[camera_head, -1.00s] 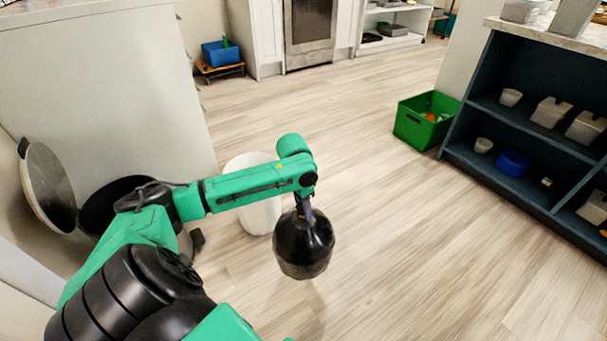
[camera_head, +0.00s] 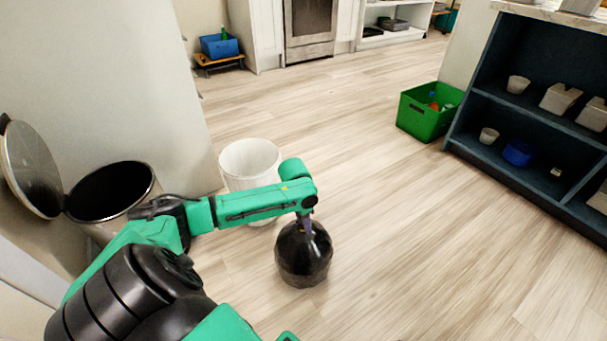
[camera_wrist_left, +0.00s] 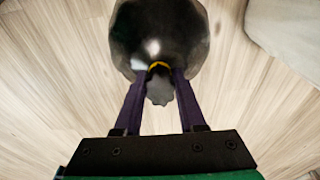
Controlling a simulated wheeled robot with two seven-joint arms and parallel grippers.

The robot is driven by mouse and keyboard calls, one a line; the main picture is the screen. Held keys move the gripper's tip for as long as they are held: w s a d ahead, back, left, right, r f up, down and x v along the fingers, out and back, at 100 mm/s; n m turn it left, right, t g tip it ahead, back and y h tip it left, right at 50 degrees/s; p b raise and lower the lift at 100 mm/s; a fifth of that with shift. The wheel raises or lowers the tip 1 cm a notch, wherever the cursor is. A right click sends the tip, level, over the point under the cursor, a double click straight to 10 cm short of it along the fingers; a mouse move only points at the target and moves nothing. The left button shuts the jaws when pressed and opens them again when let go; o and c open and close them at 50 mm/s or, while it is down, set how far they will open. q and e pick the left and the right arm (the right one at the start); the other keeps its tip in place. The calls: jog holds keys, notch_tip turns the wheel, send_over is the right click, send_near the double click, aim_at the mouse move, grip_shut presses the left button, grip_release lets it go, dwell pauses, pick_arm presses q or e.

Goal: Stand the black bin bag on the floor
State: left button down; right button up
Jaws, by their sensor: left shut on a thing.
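The black bin bag (camera_head: 303,262) is rounded, shiny and upright below my left gripper (camera_head: 306,226) in the head view. In the left wrist view the bag (camera_wrist_left: 163,28) shows beyond two purple fingers, with a yellow tie at its neck. My left gripper (camera_wrist_left: 161,78) is shut on the bag's neck. The bag's base looks at or very near the floor (camera_head: 400,240); I cannot tell for sure that it touches. My right gripper does not show.
A white bin (camera_head: 250,160) stands just behind my left forearm. An open-lidded bin (camera_head: 135,205) is at the left. A green crate (camera_head: 425,122) and dark blue shelving (camera_head: 470,150) stand at the right. The floor in front of the shelving is clear.

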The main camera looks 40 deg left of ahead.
pick_arm(q)
jog(key=c, duration=0.8)
grip_release()
jog(key=shift+c, duration=0.2)
jog(key=o, duration=0.4)
jog(key=shift+c, duration=0.2)
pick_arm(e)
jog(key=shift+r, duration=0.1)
pick_arm(q)
notch_tip(320, 180, up, 12)
jog(key=s+p, duration=0.1)
jog(key=p, duration=0.5)
jog(key=shift+s+a, duration=0.15)
jog(key=shift+s, duration=0.1)
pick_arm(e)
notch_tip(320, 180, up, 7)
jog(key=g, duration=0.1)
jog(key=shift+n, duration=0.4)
